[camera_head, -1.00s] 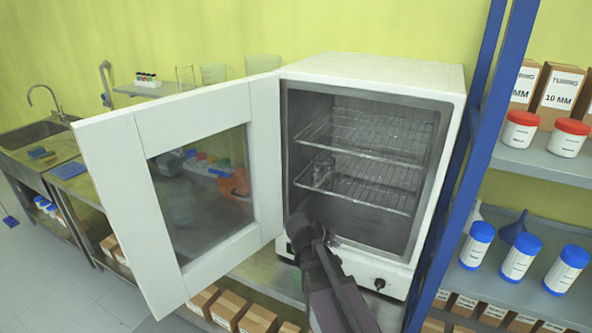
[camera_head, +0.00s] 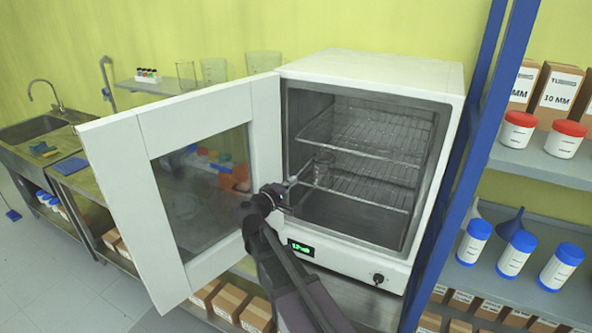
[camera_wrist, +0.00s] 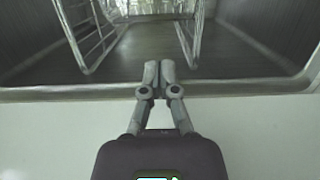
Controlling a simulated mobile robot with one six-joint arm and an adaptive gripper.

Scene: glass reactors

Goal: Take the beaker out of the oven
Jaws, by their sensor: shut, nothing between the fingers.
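The oven (camera_head: 300,120) stands with its white door (camera_head: 125,150) swung wide open to the left. A clear glass beaker (camera_head: 323,170) stands inside, on the left part of the lower wire rack (camera_head: 370,190). My gripper (camera_head: 298,178) is at the left side of the oven opening, just in front of the beaker in the camera_head view. In the camera_wrist view its fingers (camera_wrist: 160,72) are shut together and empty, at the oven's front edge. I cannot make out the beaker clearly there.
An upper wire rack (camera_head: 380,135) lies above the beaker. The door stands close to the left of my arm. A blue shelf post (camera_head: 465,150) is close to the oven's right side, with lidded jars (camera_head: 515,255) on the shelves beyond.

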